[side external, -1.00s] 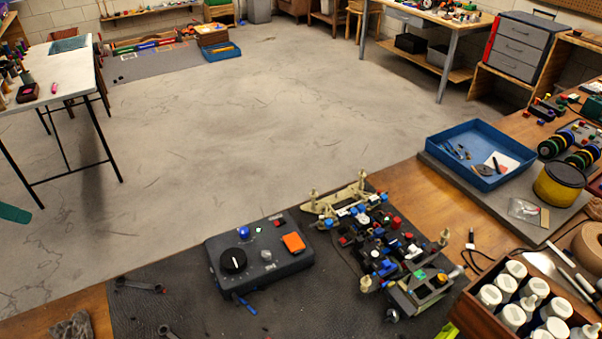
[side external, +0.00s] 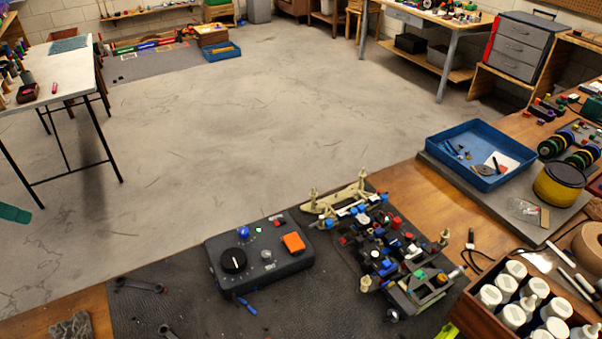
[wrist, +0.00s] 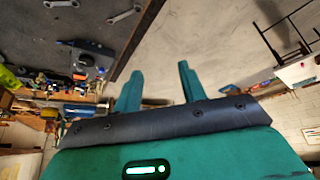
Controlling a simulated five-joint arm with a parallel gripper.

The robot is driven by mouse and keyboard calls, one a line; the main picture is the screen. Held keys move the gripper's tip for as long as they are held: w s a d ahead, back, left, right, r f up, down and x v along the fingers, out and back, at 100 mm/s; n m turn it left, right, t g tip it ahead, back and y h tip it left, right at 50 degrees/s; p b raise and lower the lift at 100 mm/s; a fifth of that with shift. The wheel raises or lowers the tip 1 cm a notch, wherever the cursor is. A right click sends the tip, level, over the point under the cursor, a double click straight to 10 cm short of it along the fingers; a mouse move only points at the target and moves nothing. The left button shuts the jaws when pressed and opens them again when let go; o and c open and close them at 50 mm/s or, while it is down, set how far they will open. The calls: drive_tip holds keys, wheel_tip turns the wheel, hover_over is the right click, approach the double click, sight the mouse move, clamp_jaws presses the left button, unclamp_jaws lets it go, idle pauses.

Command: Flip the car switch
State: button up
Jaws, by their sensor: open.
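The RC car chassis (side external: 385,245) sits on the dark mat at the right of the side view, crowded with coloured parts. I cannot tell which small part on it is a switch. To its left is a dark control box (side external: 258,258) with a black knob (side external: 233,260), an orange rocker (side external: 293,243), a blue button (side external: 244,232) and a small silver part (side external: 266,255). In the wrist view, my gripper (wrist: 159,72) has its two teal fingers apart with nothing between them. The box (wrist: 88,58) shows there, away from the fingers. My gripper is not clearly visible in the side view.
The mat (side external: 185,285) holds wrenches (side external: 140,286) and a blue tool (side external: 245,304). At right are a blue tray (side external: 455,135), a yellow-sided tin (side external: 558,186) and a wooden crate (side external: 470,308) of white bottles. Bare floor lies beyond the bench edge.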

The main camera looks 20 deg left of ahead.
idle(0.3)
drive_tip(key=shift+w+r, duration=0.1)
drive_tip(key=shift+w, duration=0.05)
clamp_jaws()
drive_tip(key=w+d+r+m+g+h, duration=0.1)
drive_tip(key=w+d+r+m, duration=0.1)
drive_tip(key=w+d, duration=0.7)
drive_tip(key=w+d+r+m+h, duration=0.1)
drive_tip(key=w+d+r+m, duration=0.15)
drive_tip(key=w+d, duration=0.7)
drive_tip(key=w+d+f+m, duration=0.1)
drive_tip(key=d+f, duration=0.3)
drive_tip(key=d, duration=0.4)
drive_tip(key=w+d+f+m+g, duration=0.1)
drive_tip(key=w+d+f, duration=0.3)
drive_tip(key=d, duration=0.5)
drive_tip(key=w+d+f+m, duration=0.2)
drive_tip(key=d+f, duration=0.4)
drive_tip(key=d, duration=0.2)
drive_tip(key=shift+w+d+h, duration=0.15)
drive_tip(key=shift+w+h, duration=0.2)
drive_tip(key=shift+h, duration=0.05)
drive_tip(key=shift+m, duration=0.25)
